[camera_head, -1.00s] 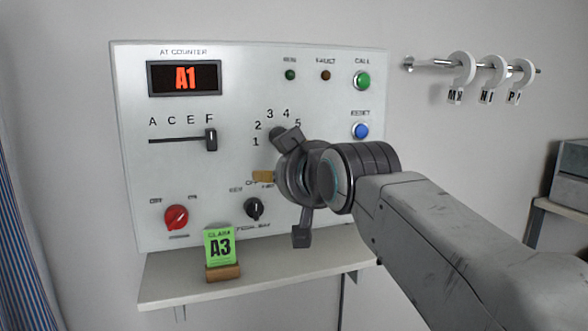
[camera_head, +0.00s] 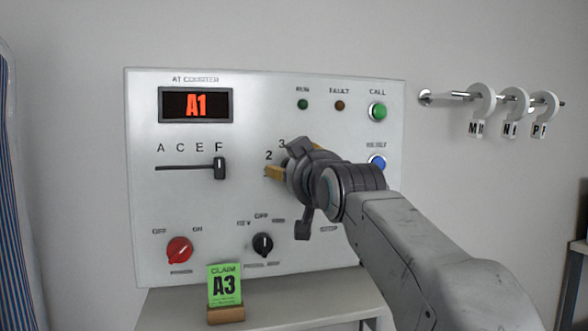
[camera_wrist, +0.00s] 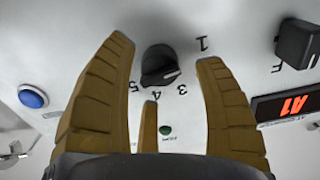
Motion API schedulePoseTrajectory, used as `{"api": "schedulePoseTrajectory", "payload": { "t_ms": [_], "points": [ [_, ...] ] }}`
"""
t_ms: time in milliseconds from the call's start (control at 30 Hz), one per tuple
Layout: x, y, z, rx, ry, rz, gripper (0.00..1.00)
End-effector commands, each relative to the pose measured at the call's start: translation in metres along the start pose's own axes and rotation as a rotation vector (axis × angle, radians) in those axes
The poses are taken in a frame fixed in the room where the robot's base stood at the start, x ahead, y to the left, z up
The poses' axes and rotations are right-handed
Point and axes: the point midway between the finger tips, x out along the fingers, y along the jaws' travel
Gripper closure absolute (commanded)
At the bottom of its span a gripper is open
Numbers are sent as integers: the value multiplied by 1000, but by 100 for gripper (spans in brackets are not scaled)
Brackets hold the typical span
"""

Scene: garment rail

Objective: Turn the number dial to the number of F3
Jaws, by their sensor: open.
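The panel (camera_head: 150,225) has a black number dial, hidden behind my gripper in the head view. The dial (camera_wrist: 158,68) shows in the wrist view between my tan fingers. Its pale pointer mark faces right, on the side of the labels 1 to 3; the exact number is unclear because a finger covers the 2. My gripper (camera_wrist: 165,50) is open around the dial's sides; contact cannot be told. My gripper (camera_head: 290,175) also shows in the head view. The display (camera_head: 196,105) reads A1. The letter slider (camera_head: 220,168) is at F.
A green claim card (camera_head: 224,286) reading A3 stands on the shelf (camera_head: 330,295). A red knob (camera_head: 179,250) and black mode knob (camera_head: 263,245) are low on the panel. Green (camera_head: 377,111) and blue (camera_head: 377,162) buttons are at its right. A rail (camera_head: 450,97) holds white tags.

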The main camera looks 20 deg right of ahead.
Motion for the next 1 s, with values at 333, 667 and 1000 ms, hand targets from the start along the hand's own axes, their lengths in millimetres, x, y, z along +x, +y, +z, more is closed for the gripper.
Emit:
{"api": "schedulePoseTrajectory", "payload": {
  "t_ms": [333,667,1000],
  "points": [
    [17,0,0,0,0,0,36],
    [17,0,0,0,0,0,40],
    [17,0,0,0,0,0,71]
  ]
}}
